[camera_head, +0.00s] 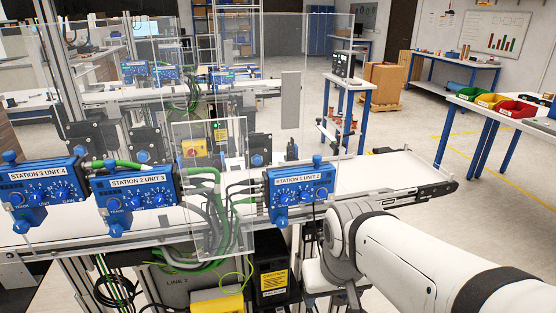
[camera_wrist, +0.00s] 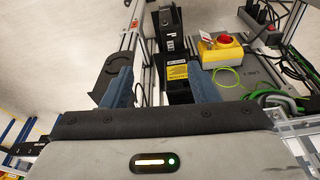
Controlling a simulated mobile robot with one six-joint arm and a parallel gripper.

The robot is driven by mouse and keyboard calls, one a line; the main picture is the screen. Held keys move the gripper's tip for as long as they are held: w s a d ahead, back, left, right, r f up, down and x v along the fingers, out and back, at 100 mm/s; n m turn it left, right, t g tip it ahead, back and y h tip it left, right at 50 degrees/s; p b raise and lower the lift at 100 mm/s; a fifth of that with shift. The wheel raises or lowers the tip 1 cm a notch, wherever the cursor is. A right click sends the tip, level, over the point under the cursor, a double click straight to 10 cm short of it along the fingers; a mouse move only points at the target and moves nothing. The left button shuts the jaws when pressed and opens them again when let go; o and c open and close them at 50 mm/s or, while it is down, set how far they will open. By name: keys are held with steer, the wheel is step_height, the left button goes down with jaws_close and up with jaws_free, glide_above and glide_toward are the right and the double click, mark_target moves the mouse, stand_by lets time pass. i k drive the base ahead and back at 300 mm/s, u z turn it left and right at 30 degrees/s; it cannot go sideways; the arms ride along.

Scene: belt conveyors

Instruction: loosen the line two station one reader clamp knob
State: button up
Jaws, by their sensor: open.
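In the head view, the blue reader labelled STATION 1 UNIT 2 (camera_head: 300,192) is fixed at the front edge of the conveyor, right of centre. It has small dials on its face. A blue knob (camera_head: 281,223) hangs under its lower left, and another blue knob (camera_head: 317,160) is at its top; I cannot tell for sure which is the clamp knob. My arm reaches in from the right, its wrist just below and right of this reader. In the wrist view my gripper (camera_wrist: 161,82) is open, with nothing between its blue-grey fingers. No reader knob can be made out there.
Blue readers for station 2 (camera_head: 136,198) and station 3 (camera_head: 42,193) stand to the left. A clear panel (camera_head: 210,205), green cables and a black box with a yellow caution label (camera_head: 273,280) are close by. A yellow box with a red button (camera_wrist: 226,42) shows in the wrist view.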

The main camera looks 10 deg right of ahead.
mark_target(281, 221)
steer(key=z, duration=2.2)
steer(key=k, duration=0.7)
steer(key=u, duration=2.3)
